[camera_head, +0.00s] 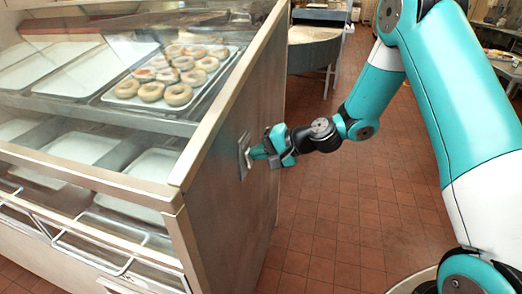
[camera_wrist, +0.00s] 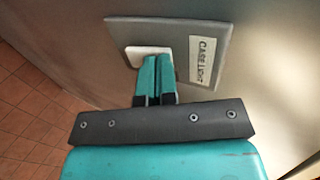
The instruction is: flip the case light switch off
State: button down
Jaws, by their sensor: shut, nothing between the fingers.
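The case light switch is on the right end panel of the display case. Its grey plate (camera_head: 243,157) shows in the head view, with my gripper (camera_head: 251,153) right at it. In the wrist view the plate (camera_wrist: 215,35) carries a label (camera_wrist: 203,60) reading "CASE LIGHT" and a white rocker (camera_wrist: 138,52). My gripper (camera_wrist: 155,68) is shut and empty, its teal fingertips overlapping the right part of the rocker in the picture. The fingers hide that part, and I cannot tell whether they touch it or which way the rocker is tipped.
The display case (camera_head: 225,200) fills the left, with a tray of donuts (camera_head: 178,95) on its upper shelf and empty trays (camera_head: 78,148) below. Open red tile floor (camera_head: 335,215) lies right of the case. A rounded counter (camera_head: 315,48) stands behind.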

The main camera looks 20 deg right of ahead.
jog(key=shift+r, duration=0.1)
jog(key=shift+r+p, duration=0.65)
jog(key=shift+r, duration=0.1)
jog(key=shift+d, duration=0.1)
jog(key=shift+s+d, duration=0.25)
jog(key=shift+d, duration=0.05)
jog(key=r+b+v, duration=0.1)
jog(key=v, duration=1.1)
jog(key=shift+r+b, duration=0.35)
jog(key=shift+r, duration=0.05)
jog(key=shift+a, duration=0.1)
